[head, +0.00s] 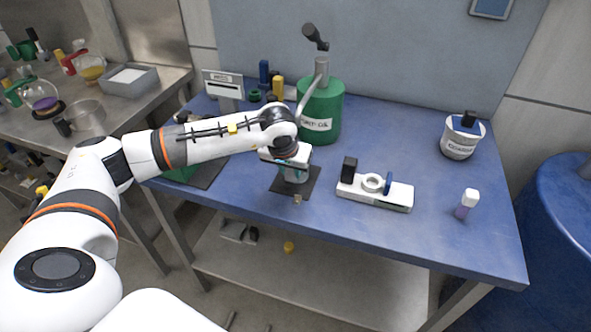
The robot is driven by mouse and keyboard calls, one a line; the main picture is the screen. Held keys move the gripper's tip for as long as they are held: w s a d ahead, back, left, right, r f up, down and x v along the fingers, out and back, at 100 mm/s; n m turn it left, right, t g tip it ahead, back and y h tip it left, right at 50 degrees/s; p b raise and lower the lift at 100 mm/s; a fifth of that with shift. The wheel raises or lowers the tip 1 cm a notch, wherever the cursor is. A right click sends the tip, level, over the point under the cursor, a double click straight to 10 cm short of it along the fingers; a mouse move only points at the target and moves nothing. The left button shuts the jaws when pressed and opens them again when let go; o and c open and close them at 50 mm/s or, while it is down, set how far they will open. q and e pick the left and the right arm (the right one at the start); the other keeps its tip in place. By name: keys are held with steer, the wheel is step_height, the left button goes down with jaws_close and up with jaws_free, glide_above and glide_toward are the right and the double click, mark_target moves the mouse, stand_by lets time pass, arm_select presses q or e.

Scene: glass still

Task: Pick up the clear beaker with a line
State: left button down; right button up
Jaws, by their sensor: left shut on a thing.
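A clear beaker (296,176) shows at the dark square mat (313,184) near the front middle of the blue table. My left gripper (291,165) comes down over it from above and is shut on it. The gripper hides the beaker's upper part, and no line can be made out on it. I cannot tell whether the beaker touches the mat or hangs just above it. My right gripper is not in view.
A green can (321,112) with a spout stands behind the gripper. A white device (392,194) lies right of it, then a small white-capped bottle (468,202) and a white bucket (458,147). The table (425,165) is clear between device and bucket.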

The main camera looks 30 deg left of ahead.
arm_select(q)
steer(key=shift+r+p, duration=1)
steer(key=shift+r, duration=1)
steer(key=c, duration=1.8)
jaws_free()
jaws_close()
